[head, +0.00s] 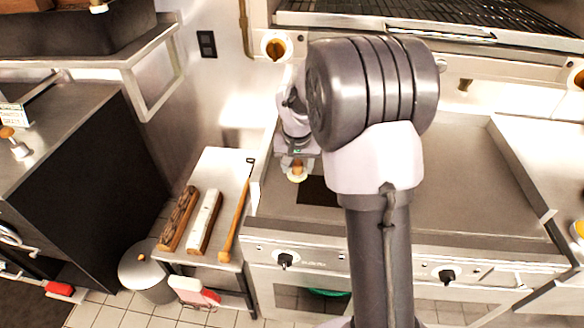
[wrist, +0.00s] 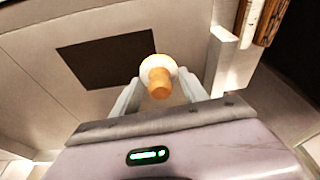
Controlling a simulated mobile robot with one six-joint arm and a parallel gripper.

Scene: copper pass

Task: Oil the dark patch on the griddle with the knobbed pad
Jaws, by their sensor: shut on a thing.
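The knobbed pad (wrist: 159,62) is pale and round with an orange wooden knob, held between the fingers of my gripper (wrist: 161,90) in the wrist view. It also shows in the head view (head: 297,176), under my gripper (head: 297,163), at the left part of the griddle. The dark patch (wrist: 107,58) is a dark rectangle on the griddle (head: 460,160), beside the pad. In the head view the patch (head: 316,191) is partly hidden by my arm. I cannot tell whether the pad touches the griddle.
A small side table (head: 222,172) left of the griddle holds a brown block brush (head: 179,218), a white-topped one (head: 205,221) and a long wooden-handled tool (head: 236,220). A round metal bin (head: 146,271) stands beside it. A grill rack (head: 430,14) is above the griddle's back.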

